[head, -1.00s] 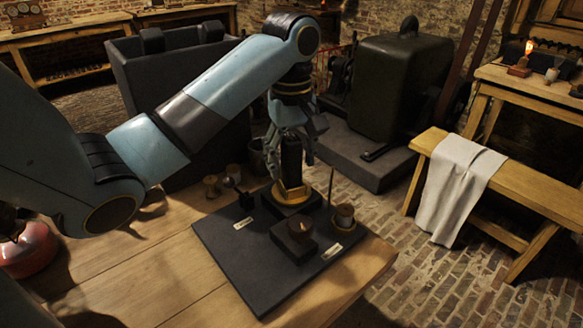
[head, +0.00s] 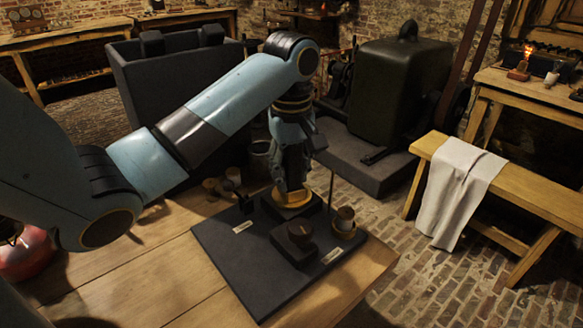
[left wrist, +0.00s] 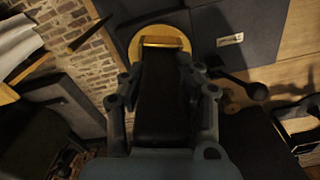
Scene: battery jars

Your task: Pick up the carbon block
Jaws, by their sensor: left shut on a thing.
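The carbon block (left wrist: 160,95) is a dark upright block, seen end-on between the fingers in the left wrist view. My left gripper (head: 291,178) points down and is shut on it; the fingers (left wrist: 160,82) lie along both sides. In the head view the fingers and wrist hide most of the block. Its lower end is at a round yellow dish (head: 293,201), which also shows in the left wrist view (left wrist: 139,36). I cannot tell whether the block touches the dish. My right gripper is not in view.
A dark board (head: 254,268) lies on the wooden table (head: 110,295). On it are a dark block with a round top (head: 296,236) and a small jar on a yellow dish (head: 345,219), with a thin upright rod beside it. A wooden bench (head: 520,190) stands right.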

